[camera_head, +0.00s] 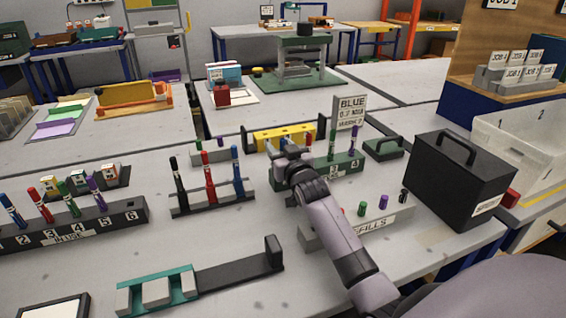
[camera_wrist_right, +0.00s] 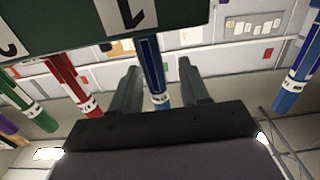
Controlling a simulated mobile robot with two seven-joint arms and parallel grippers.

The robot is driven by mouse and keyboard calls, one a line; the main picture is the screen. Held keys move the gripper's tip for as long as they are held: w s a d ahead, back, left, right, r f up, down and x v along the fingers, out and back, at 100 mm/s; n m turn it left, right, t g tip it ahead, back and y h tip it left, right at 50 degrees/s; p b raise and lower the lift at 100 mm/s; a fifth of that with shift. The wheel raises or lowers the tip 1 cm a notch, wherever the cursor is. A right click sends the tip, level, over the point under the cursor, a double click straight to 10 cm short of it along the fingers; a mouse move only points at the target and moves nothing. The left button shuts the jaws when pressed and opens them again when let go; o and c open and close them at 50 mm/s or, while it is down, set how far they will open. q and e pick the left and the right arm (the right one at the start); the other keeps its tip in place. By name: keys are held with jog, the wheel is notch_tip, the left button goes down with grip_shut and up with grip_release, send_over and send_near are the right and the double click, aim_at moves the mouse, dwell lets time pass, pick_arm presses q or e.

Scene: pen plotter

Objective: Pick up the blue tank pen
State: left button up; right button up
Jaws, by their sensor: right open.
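A blue pen (camera_wrist_right: 153,72) stands in slot 1 of a green block (camera_wrist_right: 180,17), seen upside down in the right wrist view. My right gripper (camera_wrist_right: 158,76) is open, with one finger on each side of this pen and a visible gap on both sides. In the head view my right gripper (camera_head: 279,149) is at the left end of the green block (camera_head: 345,165) and hides most of the pen there. A second blue pen (camera_head: 236,165) stands in a grey rack to the left. My left gripper is out of view.
Red (camera_head: 308,141), green (camera_head: 331,146) and purple (camera_head: 353,140) pens stand in the same block. A sign reading BLUE (camera_head: 349,112) rises behind it. The refills tray (camera_head: 345,232) lies in front, and a black case (camera_head: 460,180) stands to the right.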

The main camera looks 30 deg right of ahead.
jog(key=shift+w, duration=0.1)
grip_shut()
